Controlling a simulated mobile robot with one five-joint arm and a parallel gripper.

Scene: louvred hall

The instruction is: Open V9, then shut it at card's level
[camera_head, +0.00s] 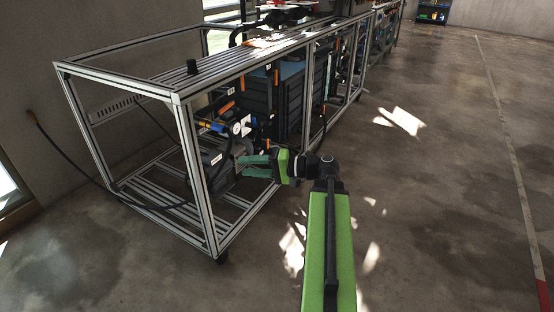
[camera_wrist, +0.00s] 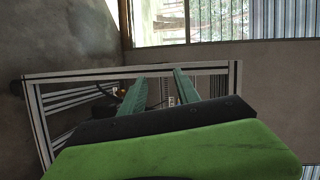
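My gripper (camera_head: 241,166) reaches left into the near end of an aluminium-framed rack. Its two green fingers are apart with nothing seen between them; they also show parted in the wrist view (camera_wrist: 159,78). Just above the fingers is a cluster of pipework with a white round gauge-like part (camera_head: 237,128) and a blue fitting (camera_head: 216,126). Orange handles (camera_head: 225,107) sit higher on the rack. A small white label (camera_head: 216,159) is on a grey box (camera_head: 217,172) left of the fingertips. Lettering is too small to read, so I cannot tell which part is V9 or the card.
The rack's front corner post (camera_head: 194,172) stands left of my gripper, with a top rail (camera_head: 130,86) above. A black hose (camera_head: 75,162) loops from the left wall into the rack. Dark crates (camera_head: 292,103) fill the rack behind. The concrete floor (camera_head: 430,180) at right is clear.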

